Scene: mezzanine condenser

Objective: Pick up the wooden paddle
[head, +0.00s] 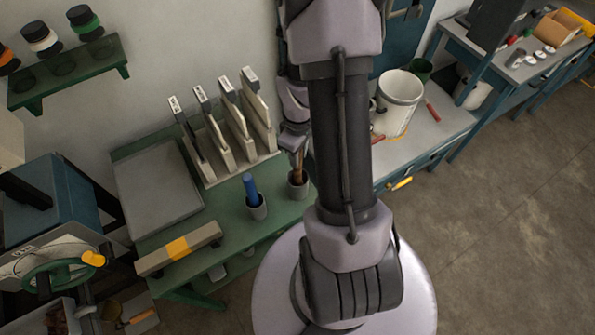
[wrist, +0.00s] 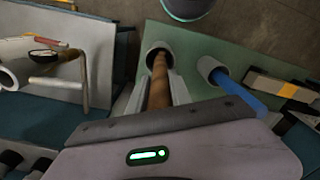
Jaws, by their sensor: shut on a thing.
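The wooden paddle (wrist: 159,80) shows as a brown rod in the wrist view, with its far end inside a grey cup (wrist: 150,49). My gripper (wrist: 156,92) is shut on the rod, one pale finger on each side. In the head view the paddle (head: 299,165) stands in its cup (head: 298,187) on the green bench, below my gripper (head: 296,147). The paddle's end inside the cup is hidden, and my arm covers part of the scene to the right.
A blue rod (head: 250,185) stands in a second cup (head: 257,209) close to the left. Upright boards in a rack (head: 222,155) stand behind. A white bucket (head: 399,101) is on the bench to the right. A beam with a yellow band (head: 179,248) lies at the front left.

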